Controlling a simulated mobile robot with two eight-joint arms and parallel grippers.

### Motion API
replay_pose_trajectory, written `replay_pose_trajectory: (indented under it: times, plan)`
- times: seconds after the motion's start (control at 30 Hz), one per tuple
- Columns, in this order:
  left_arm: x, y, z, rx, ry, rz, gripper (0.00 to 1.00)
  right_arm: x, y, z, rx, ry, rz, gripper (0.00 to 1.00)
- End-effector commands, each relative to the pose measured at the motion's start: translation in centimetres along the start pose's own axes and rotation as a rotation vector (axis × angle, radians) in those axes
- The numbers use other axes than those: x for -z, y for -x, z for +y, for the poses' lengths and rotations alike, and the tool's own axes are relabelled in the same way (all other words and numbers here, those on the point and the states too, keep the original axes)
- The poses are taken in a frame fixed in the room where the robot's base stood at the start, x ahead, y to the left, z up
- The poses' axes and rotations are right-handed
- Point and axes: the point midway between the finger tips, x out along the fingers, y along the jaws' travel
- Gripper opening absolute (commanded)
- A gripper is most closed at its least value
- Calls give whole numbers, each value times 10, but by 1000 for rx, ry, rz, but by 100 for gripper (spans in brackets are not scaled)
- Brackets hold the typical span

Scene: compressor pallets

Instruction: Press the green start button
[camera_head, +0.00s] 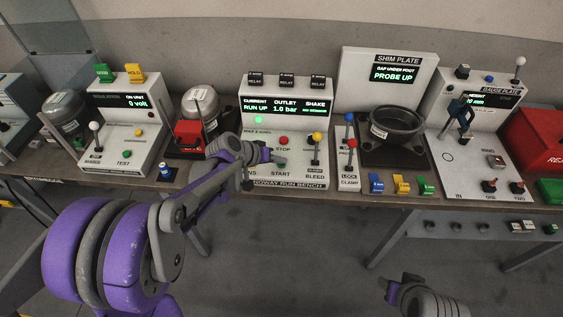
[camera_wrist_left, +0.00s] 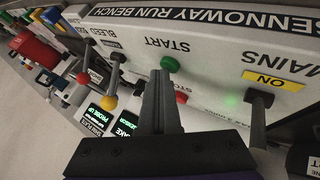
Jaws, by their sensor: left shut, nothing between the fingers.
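The green start button (camera_head: 281,164) is on the front panel of the run bench (camera_head: 287,185), above the START label and below the red stop button (camera_head: 283,140). My left gripper (camera_head: 268,155) is shut and empty, just beside the button in the head view. In the left wrist view, where the panel is upside down, the green button (camera_wrist_left: 170,64) shows just past the shut fingertips (camera_wrist_left: 161,76). I cannot tell whether they touch it. The bench display (camera_head: 286,107) reads RUN UP and 1.0 bar. My right gripper (camera_head: 400,287) is low at the bottom, its jaws unclear.
The yellow-knobbed bleed lever (camera_head: 316,147) stands right of the button. The mains lever (camera_wrist_left: 259,108), by a yellow ON label (camera_wrist_left: 273,81), shows in the left wrist view. A compressor (camera_head: 200,108) stands left of the bench.

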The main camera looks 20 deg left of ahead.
Motion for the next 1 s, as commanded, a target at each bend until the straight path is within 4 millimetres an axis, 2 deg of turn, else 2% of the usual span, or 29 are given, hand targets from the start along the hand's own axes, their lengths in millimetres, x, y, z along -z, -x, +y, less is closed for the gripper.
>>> replay_pose_trajectory:
  times: [0.4, 0.77, 1.0]
  plan:
    - [10, 13, 9, 0, 0, 1, 0, 10, 11, 0, 0, 0, 8, 50]
    - [10, 13, 10, 0, 0, 0, 0, 10, 11, 0, 0, 0, 8, 50]
    - [20, 26, 19, 0, -1, 2, 0, 21, 22, 0, 0, 0, 18, 50]
